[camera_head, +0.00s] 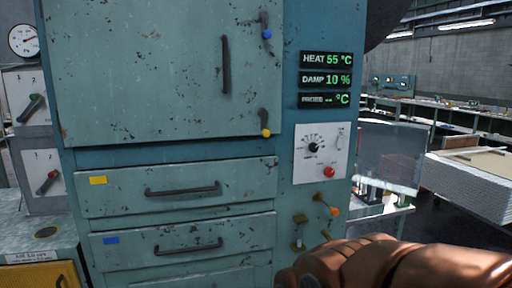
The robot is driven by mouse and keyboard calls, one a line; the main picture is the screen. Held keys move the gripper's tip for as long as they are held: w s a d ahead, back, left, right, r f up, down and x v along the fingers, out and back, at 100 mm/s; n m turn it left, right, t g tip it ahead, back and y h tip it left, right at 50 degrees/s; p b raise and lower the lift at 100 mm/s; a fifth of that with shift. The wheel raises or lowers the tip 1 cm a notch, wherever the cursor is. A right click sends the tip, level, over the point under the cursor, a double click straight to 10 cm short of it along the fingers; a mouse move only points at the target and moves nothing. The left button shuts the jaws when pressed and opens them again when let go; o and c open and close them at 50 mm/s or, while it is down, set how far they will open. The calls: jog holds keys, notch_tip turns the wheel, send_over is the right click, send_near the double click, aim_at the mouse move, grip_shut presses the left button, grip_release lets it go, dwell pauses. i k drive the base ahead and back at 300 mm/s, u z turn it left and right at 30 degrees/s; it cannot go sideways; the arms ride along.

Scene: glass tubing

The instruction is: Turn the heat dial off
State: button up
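A small black dial (313,147) sits on a white panel (302,171) on the front of the blue-green cabinet. It has tick marks around it and looks like the heat dial; its lettering is too small to read. A green display (326,60) above it reads HEAT 55 °C. My brown arm reaches in from the lower right, below the panel and apart from the dial. My gripper's fingers cannot be made out in this view.
A red knob (329,172) sits just below the dial. Brass fittings, one with an orange end (334,211), stick out under the panel near my arm. Space directly before the dial looks clear.

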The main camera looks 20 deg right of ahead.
aim_at(313, 147)
jog(key=u, duration=0.2)
jog(key=i, duration=1.15)
jog(key=z, duration=0.4)
